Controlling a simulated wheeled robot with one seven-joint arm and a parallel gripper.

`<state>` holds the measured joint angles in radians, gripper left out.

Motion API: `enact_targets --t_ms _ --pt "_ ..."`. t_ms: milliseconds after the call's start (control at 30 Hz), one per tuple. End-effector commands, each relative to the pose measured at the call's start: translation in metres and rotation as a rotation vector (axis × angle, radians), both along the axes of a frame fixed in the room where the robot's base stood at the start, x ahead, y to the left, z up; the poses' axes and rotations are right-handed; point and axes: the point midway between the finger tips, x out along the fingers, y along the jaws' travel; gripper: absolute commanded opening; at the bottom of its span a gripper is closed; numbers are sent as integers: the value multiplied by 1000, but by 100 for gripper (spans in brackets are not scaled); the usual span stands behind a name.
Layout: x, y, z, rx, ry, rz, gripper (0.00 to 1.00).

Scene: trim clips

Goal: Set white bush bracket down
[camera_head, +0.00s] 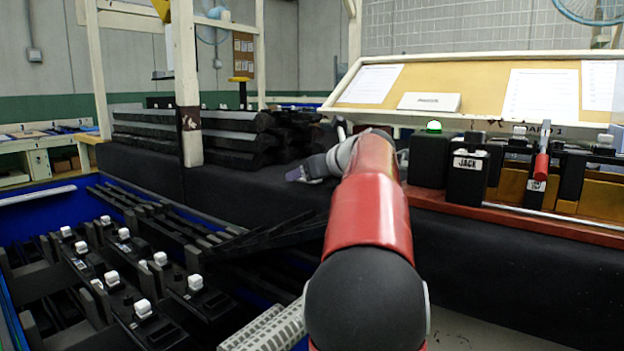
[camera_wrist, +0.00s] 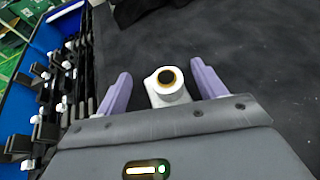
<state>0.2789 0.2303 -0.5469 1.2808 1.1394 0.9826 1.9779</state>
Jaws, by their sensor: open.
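The white bush bracket (camera_wrist: 174,96) shows in the wrist view, with a round end, a brass-coloured ring and a dark centre. It is between the two purple fingers of my gripper (camera_wrist: 162,72). The fingers are open, with a gap on each side of the bracket. It appears to rest on the dark bench top (camera_wrist: 240,40); its lower part is hidden by the gripper body. In the head view my gripper (camera_head: 306,171) is over the black bench, partly behind my red arm, and I cannot make out the bracket there.
A blue bin (camera_head: 40,200) of black parts with white clips lies at the left. Black bars (camera_head: 190,135) are stacked on the bench behind. A black "JACK" box (camera_head: 467,172) and a fixture stand at the right. A sloped notice board (camera_head: 480,85) is behind.

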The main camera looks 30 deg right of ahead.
Motion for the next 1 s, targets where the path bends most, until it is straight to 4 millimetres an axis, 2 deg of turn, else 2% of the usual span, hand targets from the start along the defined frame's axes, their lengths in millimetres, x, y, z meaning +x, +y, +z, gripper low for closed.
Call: enact_targets --t_ms 200,233,600,633,867,1000 --pt "1 0 0 0 -1 -1 69" --pt "1 0 0 0 -1 -1 67" --pt "1 0 0 -1 -1 -1 18" --pt "1 0 0 -1 -1 -1 16" --pt "1 0 2 -1 -1 -1 16" --pt "1 0 11 -3 -2 0 16"
